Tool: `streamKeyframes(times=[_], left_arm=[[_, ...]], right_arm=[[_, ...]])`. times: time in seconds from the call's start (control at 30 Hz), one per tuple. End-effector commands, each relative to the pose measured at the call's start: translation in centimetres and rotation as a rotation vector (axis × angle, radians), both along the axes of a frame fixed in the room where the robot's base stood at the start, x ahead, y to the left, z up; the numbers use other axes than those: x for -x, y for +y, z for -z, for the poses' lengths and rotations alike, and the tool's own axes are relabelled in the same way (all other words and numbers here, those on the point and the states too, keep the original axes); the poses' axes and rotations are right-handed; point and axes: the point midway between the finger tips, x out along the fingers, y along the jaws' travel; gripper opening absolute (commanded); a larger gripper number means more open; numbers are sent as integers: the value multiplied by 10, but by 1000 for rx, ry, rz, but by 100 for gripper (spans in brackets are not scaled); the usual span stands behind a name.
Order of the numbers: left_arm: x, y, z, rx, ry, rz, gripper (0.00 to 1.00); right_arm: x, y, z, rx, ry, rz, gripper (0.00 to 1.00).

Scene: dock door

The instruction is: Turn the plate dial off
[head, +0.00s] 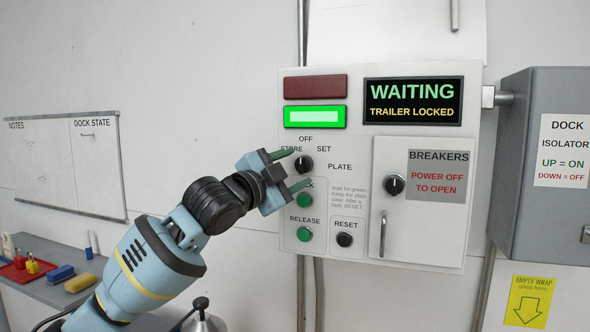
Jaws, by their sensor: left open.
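The plate dial (304,165) is a small black round knob on the white control panel (460,150), with OFF above it, STORE at upper left and SET at upper right. Which label it points to is too small to tell. My left gripper (291,169) is open, with one green-tipped finger above left of the dial and the other below it. The fingers partly cover the STORE label and the label of the upper green button. I cannot tell whether they touch the dial. My right gripper is not in view.
The display (413,101) reads WAITING, TRAILER LOCKED. The green lamp (314,117) is lit; the red lamp (315,87) is dark. Below the dial are green buttons (305,234) and a black RESET button (344,239). The breaker door (420,225) is shut, beside the grey isolator box (550,210).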

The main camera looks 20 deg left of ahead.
Motion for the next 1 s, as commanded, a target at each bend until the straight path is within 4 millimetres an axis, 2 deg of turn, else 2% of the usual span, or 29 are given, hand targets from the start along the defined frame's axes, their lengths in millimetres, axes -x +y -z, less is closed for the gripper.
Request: streamKeyframes(times=[0.3,0.5,1.0], left_arm=[[40,18,9,-3,2,-2,55],[56,25,12,-1,3,-1,55],[60,26,12,-1,2,-2,55]], right_arm=[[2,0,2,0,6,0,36],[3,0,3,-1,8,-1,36],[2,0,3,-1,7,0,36]])
